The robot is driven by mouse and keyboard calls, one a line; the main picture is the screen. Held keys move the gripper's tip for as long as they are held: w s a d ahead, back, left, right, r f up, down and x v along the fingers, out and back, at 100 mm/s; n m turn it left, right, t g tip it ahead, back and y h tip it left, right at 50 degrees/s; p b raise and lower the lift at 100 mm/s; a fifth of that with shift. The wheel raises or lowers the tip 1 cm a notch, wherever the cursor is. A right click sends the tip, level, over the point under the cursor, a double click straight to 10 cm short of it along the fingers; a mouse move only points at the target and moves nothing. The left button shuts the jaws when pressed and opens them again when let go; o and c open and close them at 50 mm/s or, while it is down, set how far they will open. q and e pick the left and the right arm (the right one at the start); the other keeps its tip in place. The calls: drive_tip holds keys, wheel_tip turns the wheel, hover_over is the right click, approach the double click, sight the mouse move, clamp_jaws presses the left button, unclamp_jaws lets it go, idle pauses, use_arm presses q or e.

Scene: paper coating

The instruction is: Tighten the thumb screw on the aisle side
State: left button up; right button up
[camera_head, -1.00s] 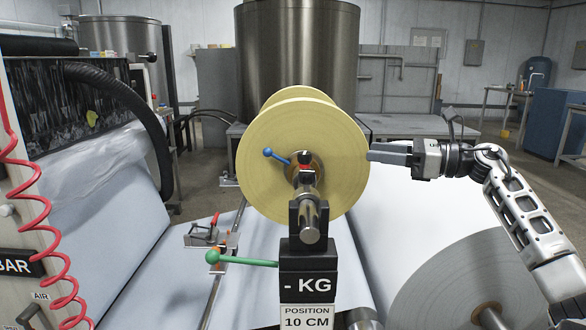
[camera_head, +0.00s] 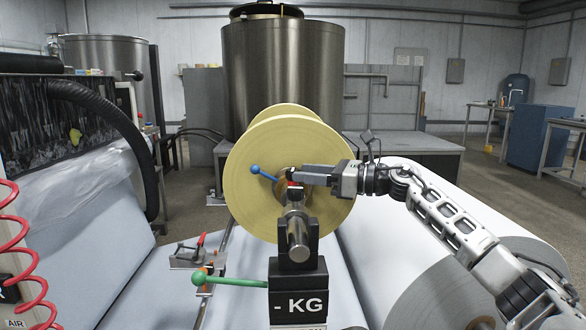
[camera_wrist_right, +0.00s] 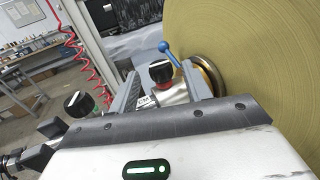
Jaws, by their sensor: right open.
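A thumb screw (camera_head: 293,185) with a black knob and red collar sits on the metal shaft (camera_head: 297,232), on the near side of the yellow roll (camera_head: 330,150). My right gripper (camera_head: 287,173) reaches in from the right, its fingertips at the thumb screw. In the right wrist view, the open fingers (camera_wrist_right: 160,88) stand on either side of the thumb screw's black knob (camera_wrist_right: 160,71), which has a white mark. I cannot tell whether a finger touches it. A second black knob (camera_wrist_right: 78,103) with a green base shows left of the fingers. My left gripper is out of view.
A blue-tipped lever (camera_head: 255,169) sticks out by the roll's hub. A green-handled lever (camera_head: 230,280) points left from the black "- KG" block (camera_head: 298,290). A large white paper roll (camera_head: 440,255) lies below my right arm. A red coiled hose (camera_head: 30,260) hangs at left.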

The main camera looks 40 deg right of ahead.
sight(293, 169)
drive_tip(key=shift+p+x, duration=0.45)
drive_tip(key=shift+x, duration=1.55)
